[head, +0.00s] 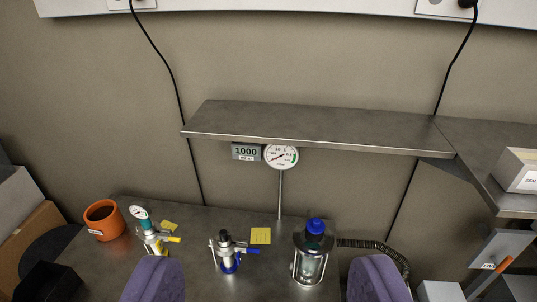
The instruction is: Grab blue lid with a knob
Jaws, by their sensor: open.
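The blue lid with a knob (316,228) sits on top of a clear glass jar in a metal frame (310,266), standing on the grey worktop right of the middle. The knob is the rounded top of the lid. My gripper (265,281) shows as two purple rounded fingers at the bottom edge, wide apart and empty. The lid lies farther off, between the two fingers in the picture and closer to the right one. Nothing hides the lid.
A metal valve fitting with a blue handle (228,252) stands left of the jar, and a gauge fitting with yellow handles (152,232) farther left. An orange pot (103,220) is at the left. A metal shelf (320,128) and dial gauge (281,157) hang above the worktop (200,222).

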